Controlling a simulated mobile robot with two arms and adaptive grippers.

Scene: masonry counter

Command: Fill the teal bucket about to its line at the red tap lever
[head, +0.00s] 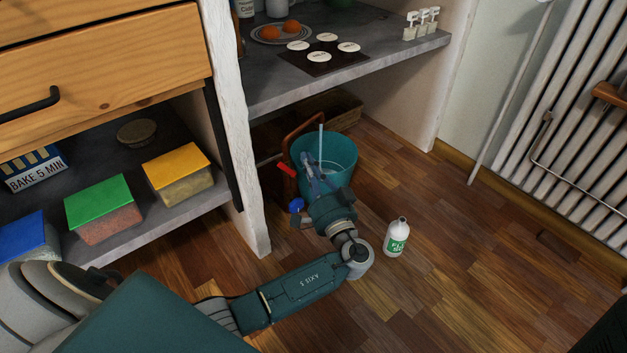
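The teal bucket (343,150) stands upright on the wood floor under the stone counter. A thin pale-blue vertical streak (321,141), looking like a water stream, runs down into it; its source is unclear. Paler blue shows inside, but the fill line and exact level cannot be made out. The red tap lever (286,168) sticks out left of the bucket, and a blue lever (297,205) shows lower down. My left gripper (310,172) is in front of the bucket's near left side, close to the red lever; contact and finger opening are unclear. My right gripper is out of view.
A white bottle (396,238) with a green label stands on the floor right of my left wrist. A white pillar (233,120) and shelf with lidded boxes (103,212) are on the left. A radiator (570,110) is at right.

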